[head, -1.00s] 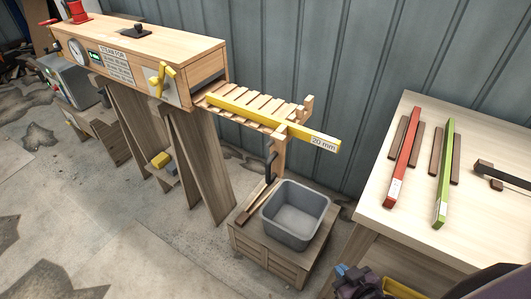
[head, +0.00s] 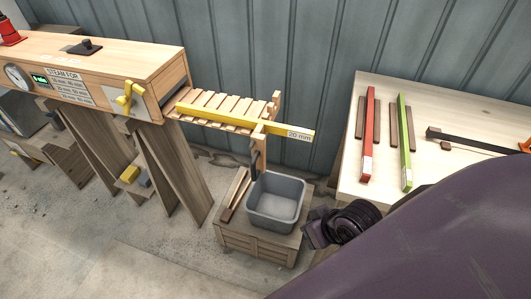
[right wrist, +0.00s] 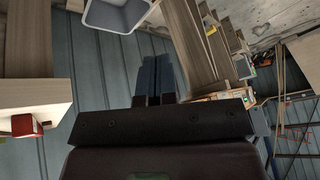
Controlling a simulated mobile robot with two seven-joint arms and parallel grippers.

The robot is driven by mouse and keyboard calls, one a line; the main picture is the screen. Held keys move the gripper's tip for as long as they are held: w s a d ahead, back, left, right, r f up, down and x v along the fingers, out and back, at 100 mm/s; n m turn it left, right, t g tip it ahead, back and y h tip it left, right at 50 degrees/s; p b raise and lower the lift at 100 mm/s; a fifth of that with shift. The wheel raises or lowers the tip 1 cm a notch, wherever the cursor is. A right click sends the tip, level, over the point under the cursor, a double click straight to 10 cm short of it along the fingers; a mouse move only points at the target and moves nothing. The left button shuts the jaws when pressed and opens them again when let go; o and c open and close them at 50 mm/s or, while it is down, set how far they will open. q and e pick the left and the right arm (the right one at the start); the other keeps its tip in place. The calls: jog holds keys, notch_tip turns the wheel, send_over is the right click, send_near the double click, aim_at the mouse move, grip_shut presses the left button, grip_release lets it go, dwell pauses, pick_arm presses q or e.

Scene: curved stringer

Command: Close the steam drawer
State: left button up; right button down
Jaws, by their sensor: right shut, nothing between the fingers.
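The steam drawer (head: 222,101) is a slatted wooden tray pulled out of the right end of the wooden steam box (head: 130,72). A yellow strip (head: 250,119) marked 20 mm lies along it and sticks out past its upright end piece (head: 259,141). My right gripper (head: 308,236) is low and to the right of the drawer's end, beside the grey bin, apart from the drawer. In the right wrist view its two dark fingers (right wrist: 154,72) are together and empty. My left gripper is not in view.
A grey bin (head: 275,217) stands on a wooden crate (head: 240,238) below the drawer's end. A pale table (head: 440,105) on the right holds a red strip (head: 368,135) and a green strip (head: 405,150). A corrugated wall (head: 300,40) runs behind.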

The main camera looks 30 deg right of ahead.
jog(key=w+y, duration=0.1)
jog(key=m+t+y, duration=0.4)
jog(key=m+y, duration=0.1)
jog(key=m, duration=0.5)
send_near(265, 157)
jog(key=s+r, duration=0.5)
jog(key=s, duration=0.1)
jog(key=p+x, duration=0.1)
jog(key=x, duration=1.2)
jog(key=shift+w+r, duration=0.25)
jog(key=shift+w, duration=0.05)
jog(key=shift+w, duration=0.1)
